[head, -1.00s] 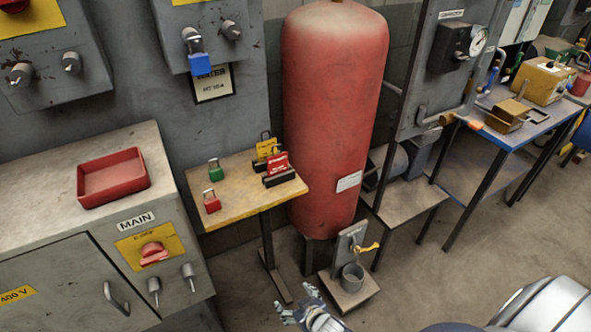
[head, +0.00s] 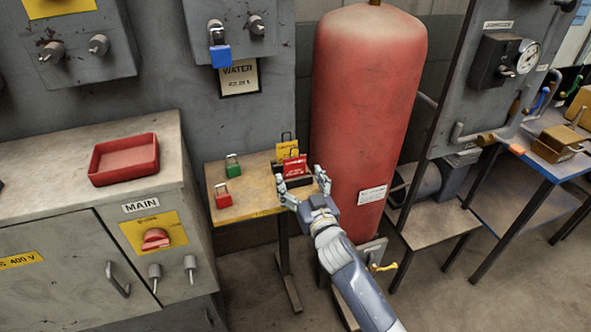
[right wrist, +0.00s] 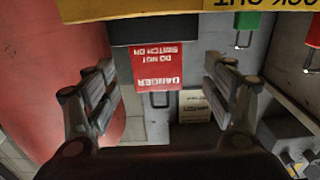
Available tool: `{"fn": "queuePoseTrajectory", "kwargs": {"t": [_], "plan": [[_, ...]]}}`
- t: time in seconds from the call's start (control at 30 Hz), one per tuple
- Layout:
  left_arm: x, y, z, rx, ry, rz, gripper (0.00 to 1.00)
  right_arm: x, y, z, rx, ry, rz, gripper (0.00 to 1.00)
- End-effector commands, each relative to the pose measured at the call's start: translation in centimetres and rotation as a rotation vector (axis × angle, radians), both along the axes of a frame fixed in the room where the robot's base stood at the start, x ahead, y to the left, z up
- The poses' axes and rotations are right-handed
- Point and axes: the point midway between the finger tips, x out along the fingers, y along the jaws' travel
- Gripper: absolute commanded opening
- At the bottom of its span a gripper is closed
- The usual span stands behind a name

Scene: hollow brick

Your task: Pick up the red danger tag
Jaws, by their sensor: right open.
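The red danger tag (head: 294,166) stands in a dark holder on the small yellow-topped table, in front of a yellow tag (head: 287,149). In the right wrist view the red tag (right wrist: 159,66) appears upside down, with its white lettering and a dark loop, between the spread fingers. My right gripper (head: 304,184) is open and empty, at the front edge of the table just before the tag. The fingers do not touch the tag. My left gripper is not in view.
A green padlock (head: 233,166) and a red padlock (head: 223,196) stand on the yellow table (head: 247,203) left of the holder. A large red tank (head: 365,100) stands close on the right. A red tray (head: 124,160) lies on the grey cabinet at left.

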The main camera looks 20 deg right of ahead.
Motion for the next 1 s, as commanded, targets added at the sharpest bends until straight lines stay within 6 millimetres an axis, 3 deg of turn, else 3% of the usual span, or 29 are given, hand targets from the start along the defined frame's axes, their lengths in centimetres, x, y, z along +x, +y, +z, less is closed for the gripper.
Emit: {"fn": "queuePoseTrajectory", "kwargs": {"t": [0.5, 0.8, 1.0], "plan": [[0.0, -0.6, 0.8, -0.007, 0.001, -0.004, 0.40, 5.1, -0.2, -0.2, -0.001, 0.001, -0.001, 0.77], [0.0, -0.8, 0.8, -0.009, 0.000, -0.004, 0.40, 5.4, -0.2, -0.2, 0.000, 0.002, 0.000, 0.77], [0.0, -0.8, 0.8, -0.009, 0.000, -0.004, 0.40, 5.4, -0.2, -0.2, 0.000, 0.002, 0.000, 0.35]]}}
